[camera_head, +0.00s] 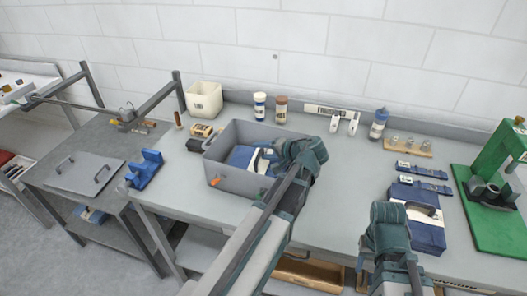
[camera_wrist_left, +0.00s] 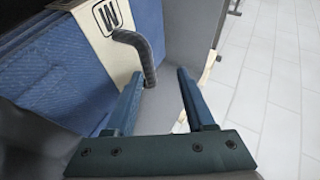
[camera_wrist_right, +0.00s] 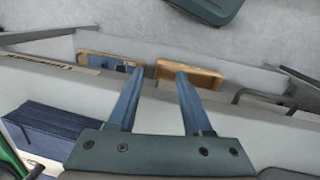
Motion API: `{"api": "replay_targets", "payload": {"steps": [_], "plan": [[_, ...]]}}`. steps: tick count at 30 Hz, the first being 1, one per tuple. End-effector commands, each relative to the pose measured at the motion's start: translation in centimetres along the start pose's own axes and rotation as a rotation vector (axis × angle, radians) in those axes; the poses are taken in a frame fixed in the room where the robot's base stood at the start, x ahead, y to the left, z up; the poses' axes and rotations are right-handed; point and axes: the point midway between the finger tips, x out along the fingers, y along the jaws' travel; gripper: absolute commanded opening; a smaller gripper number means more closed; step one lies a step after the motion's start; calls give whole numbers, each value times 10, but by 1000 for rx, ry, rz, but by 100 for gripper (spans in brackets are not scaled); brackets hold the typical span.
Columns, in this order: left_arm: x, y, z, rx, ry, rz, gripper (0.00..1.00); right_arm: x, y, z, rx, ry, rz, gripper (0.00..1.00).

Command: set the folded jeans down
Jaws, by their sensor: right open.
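Folded blue jeans (camera_head: 240,156) with a pale label band and a dark curved handle lie inside a grey bin (camera_head: 228,182). They fill the left of the left wrist view (camera_wrist_left: 50,80). My left gripper (camera_wrist_left: 160,72) is at the bin beside these jeans, its fingers apart with nothing between them; one finger is close to the handle's end. Other folded jeans (camera_head: 425,236), also with a dark handle, lie on the bench at the right. They show in the right wrist view (camera_wrist_right: 48,135). My right gripper (camera_wrist_right: 160,70) is open and empty, left of those jeans.
A cream tub (camera_head: 204,100) and several bottles stand along the back of the bench. A green press (camera_head: 495,175) stands at the far right. A wooden tray (camera_head: 308,273) is below the bench front. Bench surface between the bin and right jeans is clear.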

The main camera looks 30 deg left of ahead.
Motion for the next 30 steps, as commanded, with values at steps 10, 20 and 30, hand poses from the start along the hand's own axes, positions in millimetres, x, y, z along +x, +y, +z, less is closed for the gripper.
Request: {"api": "replay_targets", "payload": {"steps": [10,20,30], "plan": [[-75,-9,-2,3,3,-1,49,-46,4,3,0,0,0,50],[-118,-5,-2,1,2,-1,49,-65,6,4,0,0,0,50],[-122,-4,-1,0,0,-1,49,-66,6,4,-1,0,0,50]]}}
